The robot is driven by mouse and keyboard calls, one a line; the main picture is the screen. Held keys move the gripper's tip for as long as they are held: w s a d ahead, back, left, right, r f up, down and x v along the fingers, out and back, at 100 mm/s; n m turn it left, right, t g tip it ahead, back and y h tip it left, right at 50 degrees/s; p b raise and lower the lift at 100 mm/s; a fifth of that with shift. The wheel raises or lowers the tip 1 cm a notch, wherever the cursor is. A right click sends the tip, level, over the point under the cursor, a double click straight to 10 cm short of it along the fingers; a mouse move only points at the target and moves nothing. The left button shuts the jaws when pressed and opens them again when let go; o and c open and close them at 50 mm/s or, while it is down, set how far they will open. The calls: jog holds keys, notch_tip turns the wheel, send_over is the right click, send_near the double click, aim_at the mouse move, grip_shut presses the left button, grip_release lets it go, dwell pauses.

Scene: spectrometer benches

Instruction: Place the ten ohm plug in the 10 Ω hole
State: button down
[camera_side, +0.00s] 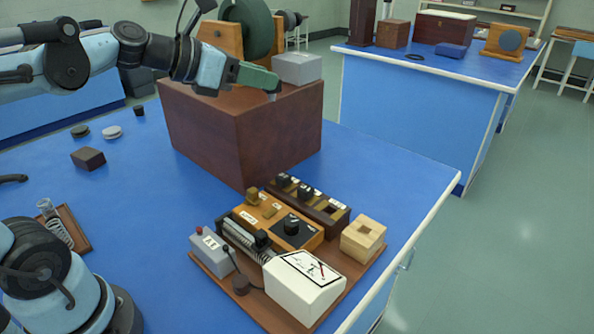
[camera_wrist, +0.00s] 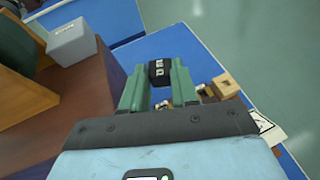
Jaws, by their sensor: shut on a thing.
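My gripper (camera_side: 270,86) is up beside the grey box on the brown cabinet, its green fingers pointing right in the side view. In the wrist view its two fingers (camera_wrist: 160,84) are shut on a black plug (camera_wrist: 159,71) with a white marking, too small to read surely. The plug is almost hidden in the side view. The hole labels are too small to read.
The brown cabinet (camera_side: 240,130) stands tall behind the instruments. A grey box (camera_side: 297,68) sits on it. A light wooden block with a square hole (camera_side: 363,240), a white meter (camera_side: 303,285) and a black-knobbed orange box (camera_side: 305,240) crowd around the plug block.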

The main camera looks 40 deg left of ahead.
jog(key=s+d+f+m+g+h, duration=0.1)
jog(key=d+f+m+g+h, duration=0.4)
jog(key=d, duration=0.4)
jog(key=s+d+f+m+g+h, duration=0.1)
jog(key=d+f+m+g+h, duration=0.15)
jog(key=d+f+m, duration=0.4)
jog(key=n, duration=0.2)
send_over(317, 207)
jog(key=shift+h, duration=0.45)
notch_tip(317, 207, down, 8)
jog(key=shift+r, duration=0.2)
jog(key=shift+f, duration=2.05)
jog(key=shift+f, duration=0.2)
jog(key=c, duration=0.9)
grip_release()
jog(key=shift+o, duration=0.2)
jog(key=shift+r, duration=0.1)
